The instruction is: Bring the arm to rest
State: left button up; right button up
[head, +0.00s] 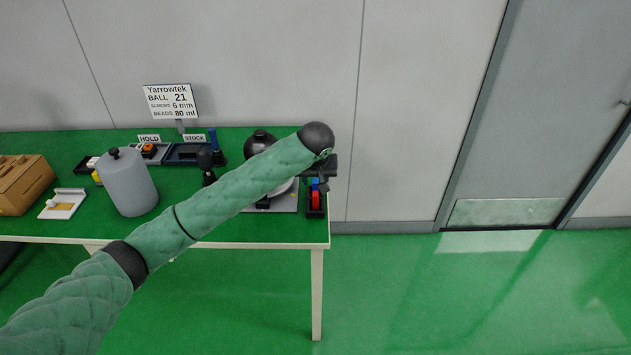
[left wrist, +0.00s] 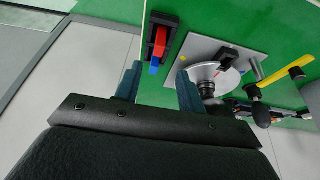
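My left arm, in a green quilted sleeve, reaches from the lower left of the head view across the front of the table. Its wrist and left gripper (head: 322,184) are at the table's right end, near a small dark holder with red and blue parts (head: 315,201). In the left wrist view the two fingers of the left gripper (left wrist: 157,88) stand apart with nothing held between them. The holder with red and blue parts (left wrist: 158,45) lies beyond the fingertips. My right gripper is in neither view.
The green-topped table (head: 232,229) bears a grey canister (head: 128,184), a wooden box (head: 22,184), a white tray (head: 63,204), a sign (head: 171,101) and a dark round device (head: 259,143) partly behind my arm. Open floor (head: 430,290) lies to the right, before a grey door (head: 535,120).

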pick_arm(q)
jog(key=s+a+f+m+h, duration=0.1)
jog(key=s+f+h, duration=0.1)
jog(key=s+f, duration=0.55)
jog(key=s+f+m+h, duration=0.1)
jog(key=s+f, duration=0.3)
jog(key=s, duration=0.7)
jog(key=s+a+f+y, duration=0.1)
jog(key=s+a+f, duration=0.2)
jog(key=s+a, duration=0.9)
jog(key=s+a+f+y, duration=0.2)
jog(key=s+a+f, duration=0.2)
jog(key=s+a, duration=0.75)
jog(key=s+d+f+g, duration=0.1)
jog(key=s+d+f, duration=0.1)
jog(key=f, duration=1.2)
jog(key=s+d+f+g, duration=0.1)
jog(key=s+f, duration=0.3)
jog(key=f, duration=1)
jog(key=s+d+f+g, duration=0.1)
jog(key=s+d+f, duration=0.2)
jog(key=f, duration=1.1)
jog(key=shift+h, duration=0.3)
jog(key=shift+r, duration=0.1)
